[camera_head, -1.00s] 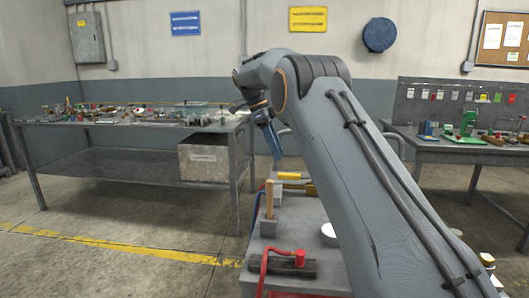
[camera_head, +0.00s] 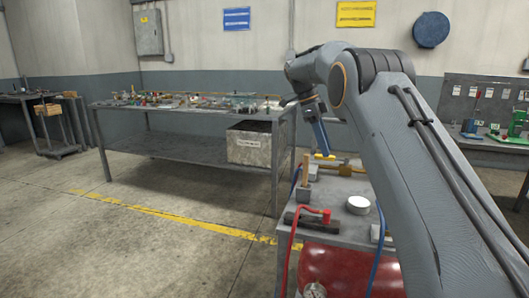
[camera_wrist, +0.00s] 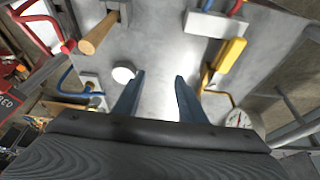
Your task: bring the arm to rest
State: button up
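My gripper (camera_head: 320,137) hangs at the end of my bent arm, above the small cart's grey top in the head view. In the wrist view my gripper (camera_wrist: 158,88) shows two blue fingers spread apart with nothing between them. The grey cart top (camera_wrist: 158,45) lies beyond the fingertips. A white round piece (camera_wrist: 123,74) is seen just left of the left finger. A yellow-handled piece (camera_wrist: 231,54) is to the right of the right finger. I cannot tell how far above the top the fingertips are.
The cart carries an upright wooden handle (camera_head: 305,168), a red hose (camera_head: 288,250) and a white round dish (camera_head: 358,204). A red tank (camera_head: 335,268) sits below. A cluttered workbench (camera_head: 190,150) stands behind left. A bench with tools (camera_head: 480,142) is at right. Floor at left is open.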

jog(key=s+f+n+y+p, duration=0.1)
jog(key=s+n, duration=0.6)
jog(key=s, duration=0.8)
jog(key=s+f+n+t+y+p, duration=0.1)
jog(key=s+f+n+p, duration=0.3)
jog(key=s, duration=1.1)
jog(key=s+f+n+y+p, duration=0.2)
jog(key=s+n, duration=0.8)
jog(key=s, duration=0.5)
jog(key=shift+s+a+f+n+t+p, duration=0.15)
jog(key=shift+s+f+n+t+p, duration=0.3)
jog(key=shift+p, duration=0.7)
jog(key=shift+w+f, duration=0.1)
jog(key=shift+w, duration=0.15)
